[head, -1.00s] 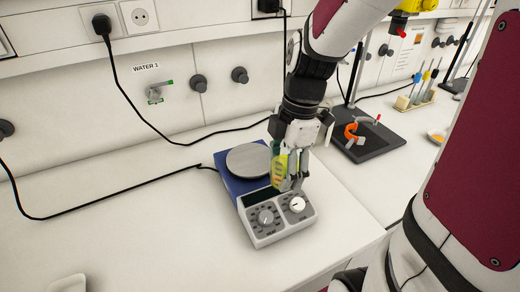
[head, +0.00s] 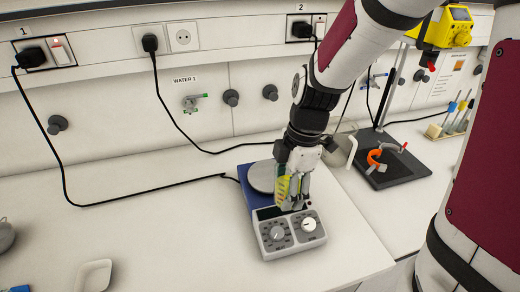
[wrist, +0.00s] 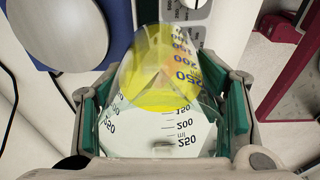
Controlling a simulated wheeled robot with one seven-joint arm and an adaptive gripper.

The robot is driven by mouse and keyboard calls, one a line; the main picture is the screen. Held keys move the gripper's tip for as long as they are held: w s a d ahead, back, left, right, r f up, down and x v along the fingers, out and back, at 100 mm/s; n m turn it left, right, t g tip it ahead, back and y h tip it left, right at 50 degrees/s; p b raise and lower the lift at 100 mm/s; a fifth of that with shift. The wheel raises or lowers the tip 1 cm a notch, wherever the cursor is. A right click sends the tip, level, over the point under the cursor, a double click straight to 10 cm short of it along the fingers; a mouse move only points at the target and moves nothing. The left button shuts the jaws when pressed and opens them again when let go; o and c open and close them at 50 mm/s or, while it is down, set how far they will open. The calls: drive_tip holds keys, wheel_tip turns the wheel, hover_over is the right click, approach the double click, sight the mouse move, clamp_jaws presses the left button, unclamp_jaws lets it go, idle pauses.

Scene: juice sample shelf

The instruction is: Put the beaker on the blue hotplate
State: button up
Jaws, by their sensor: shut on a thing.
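My gripper (head: 293,200) is shut on a clear graduated beaker (head: 282,190) with yellow contents. In the wrist view the beaker (wrist: 165,125) sits between the green finger pads, its scale marks facing the camera. The blue hotplate (head: 247,197) stands on the bench with a round grey top plate (head: 262,177) and a white control panel with two knobs. In the head view the beaker overlaps the front right of the plate and the panel's rear edge. In the wrist view the plate (wrist: 75,25) lies to the beaker's upper left. The beaker's height above the hotplate cannot be told.
A glass vessel (head: 341,150) stands behind my arm, partly hidden. A black stand base (head: 395,165) with an orange clamp is to the right. A white dish (head: 94,276) lies front left. Black cables run along the back.

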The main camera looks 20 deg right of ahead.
hover_over(267, 175)
drive_tip(key=shift+s+d+f, duration=0.1)
drive_tip(key=shift+d+f, duration=0.2)
drive_tip(key=shift+f, duration=0.35)
drive_tip(key=shift+f+p, duration=0.7)
drive_tip(key=shift+f, duration=1.05)
drive_tip(key=shift+f, duration=0.1)
drive_tip(key=o, duration=1.4)
